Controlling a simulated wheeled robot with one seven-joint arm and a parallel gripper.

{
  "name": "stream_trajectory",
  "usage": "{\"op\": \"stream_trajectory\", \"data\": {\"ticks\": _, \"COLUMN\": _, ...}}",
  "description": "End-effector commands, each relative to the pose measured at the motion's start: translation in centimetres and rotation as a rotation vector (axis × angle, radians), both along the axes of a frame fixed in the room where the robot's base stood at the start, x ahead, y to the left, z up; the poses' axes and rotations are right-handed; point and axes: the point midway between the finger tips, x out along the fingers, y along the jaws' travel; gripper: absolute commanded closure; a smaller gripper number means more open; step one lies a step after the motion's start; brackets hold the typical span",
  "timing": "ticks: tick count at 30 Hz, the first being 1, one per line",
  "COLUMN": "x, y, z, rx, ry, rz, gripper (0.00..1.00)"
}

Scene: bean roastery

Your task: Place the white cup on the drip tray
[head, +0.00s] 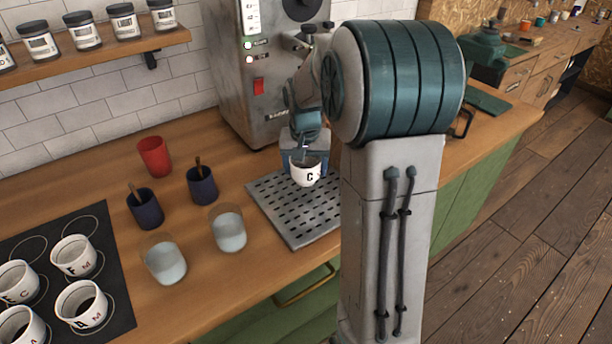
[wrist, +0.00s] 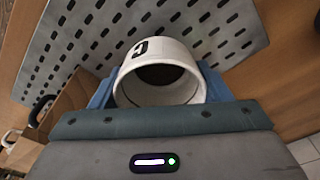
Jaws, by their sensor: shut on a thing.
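The white cup (head: 305,174) has a black letter C on its side and dark contents. In the head view it is at the far part of the drip tray (head: 296,222), a grey slotted plate on the counter. My gripper (head: 303,150) is shut on the cup from behind it. In the wrist view the cup (wrist: 160,76) is between the blue fingers, with the slotted drip tray (wrist: 100,35) behind it. I cannot tell whether the cup's base touches the tray.
The coffee machine (head: 262,75) stands behind the tray. Two glasses (head: 228,230), two dark blue cups (head: 202,186) and a red cup (head: 154,157) stand left of it. Several white cups (head: 74,256) stand on a black mat (head: 112,285). The tray's front part is bare.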

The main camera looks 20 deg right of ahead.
Motion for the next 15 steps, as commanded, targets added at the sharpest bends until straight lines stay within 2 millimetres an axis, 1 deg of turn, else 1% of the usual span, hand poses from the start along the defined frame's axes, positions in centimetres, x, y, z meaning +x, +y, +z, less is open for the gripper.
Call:
{"op": "stream_trajectory", "data": {"ticks": 3, "x": -0.1, "y": 0.0, "z": -1.7, "rx": 0.001, "ry": 0.004, "rz": 0.001, "gripper": 0.58}}
{"op": "stream_trajectory", "data": {"ticks": 7, "x": -0.1, "y": 0.0, "z": -3.4, "rx": 0.001, "ry": 0.004, "rz": 0.001, "gripper": 0.58}}
{"op": "stream_trajectory", "data": {"ticks": 10, "x": 0.0, "y": 0.0, "z": -3.8, "rx": 0.0, "ry": 0.001, "rz": 0.001, "gripper": 0.58}}
{"op": "stream_trajectory", "data": {"ticks": 15, "x": 0.0, "y": 0.0, "z": -3.8, "rx": 0.0, "ry": 0.0, "rz": 0.001, "gripper": 0.58}}
